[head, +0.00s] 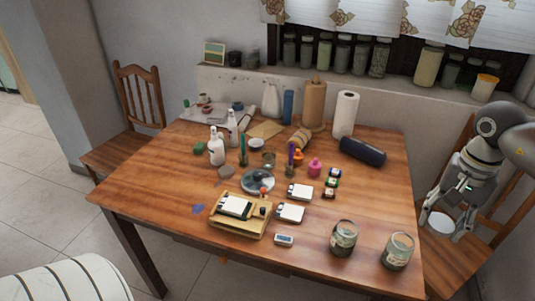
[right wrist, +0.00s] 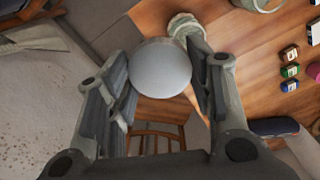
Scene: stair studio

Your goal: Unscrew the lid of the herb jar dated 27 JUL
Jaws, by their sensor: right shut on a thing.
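My right gripper (head: 441,227) is at the right of the table, beyond its edge, shut on a round pale lid (head: 440,221). In the right wrist view the lid (right wrist: 160,68) sits between the two fingers, apart from any jar. Two glass jars stand upright near the table's front right corner: the left jar (head: 343,239) and the right jar (head: 397,252), which is closer to my right gripper. A jar (right wrist: 187,27) also shows behind the lid in the right wrist view. The date on each jar is too small to read. My left gripper is out of view.
The wooden table (head: 150,195) holds bottles, small white boxes, a wooden tray (head: 238,228), a dark blue case (head: 362,151) and paper rolls. A chair (head: 465,245) stands under my right gripper. More jars line the windowsill. The table's front left is mostly clear.

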